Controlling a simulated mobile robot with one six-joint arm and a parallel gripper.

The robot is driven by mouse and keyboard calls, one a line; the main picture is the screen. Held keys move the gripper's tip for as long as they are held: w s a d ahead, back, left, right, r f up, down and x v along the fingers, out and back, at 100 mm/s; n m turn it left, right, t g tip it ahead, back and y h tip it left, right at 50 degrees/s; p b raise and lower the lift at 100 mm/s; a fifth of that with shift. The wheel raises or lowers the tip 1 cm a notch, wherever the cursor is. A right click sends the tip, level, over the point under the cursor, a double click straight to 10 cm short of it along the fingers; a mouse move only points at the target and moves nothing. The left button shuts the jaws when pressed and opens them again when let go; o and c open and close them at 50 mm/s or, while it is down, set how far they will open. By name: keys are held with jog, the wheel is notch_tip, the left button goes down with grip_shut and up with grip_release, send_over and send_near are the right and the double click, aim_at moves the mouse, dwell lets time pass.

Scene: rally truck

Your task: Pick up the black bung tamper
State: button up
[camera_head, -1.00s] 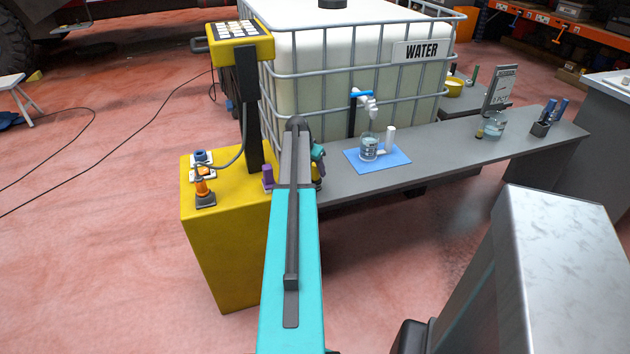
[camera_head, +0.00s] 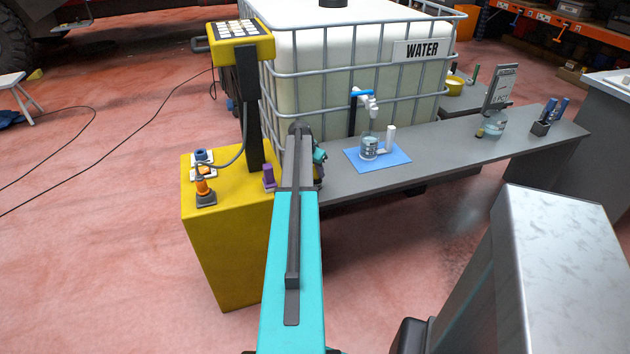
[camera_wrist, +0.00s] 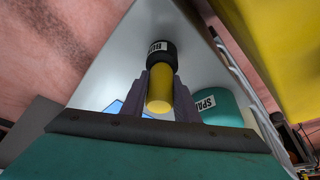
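The bung tamper (camera_wrist: 155,52) shows in the wrist view as a black head with a white label, partly readable as "BU", and a yellow cylindrical shaft toward the camera. My gripper (camera_wrist: 162,92) has its two dark fingers on either side of the yellow shaft, with no clear gap, and appears shut on it. I cannot tell whether the tamper touches a surface. In the head view my arm hides the tamper and the fingertips.
A teal item (camera_wrist: 220,108) labelled "SPA" is close to the right of my gripper. A yellow cabinet (camera_head: 225,250) carries a purple object (camera_head: 268,177) and an orange-and-black object (camera_head: 204,192). The grey bench (camera_head: 450,145) holds a blue mat (camera_head: 399,158).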

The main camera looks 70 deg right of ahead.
grip_shut()
jog(key=shift+r, duration=0.15)
jog(key=shift+r, duration=0.75)
jog(key=shift+r+b, duration=0.45)
jog(key=shift+r, duration=0.45)
jog(key=s+a+b, duration=0.1)
jog(key=a, duration=0.6)
jog(key=s+a+r+b, duration=0.1)
jog(key=s+a, duration=0.1)
jog(key=a, duration=0.6)
jog(key=shift+s+a+r, duration=0.25)
jog(key=shift+a, duration=0.05)
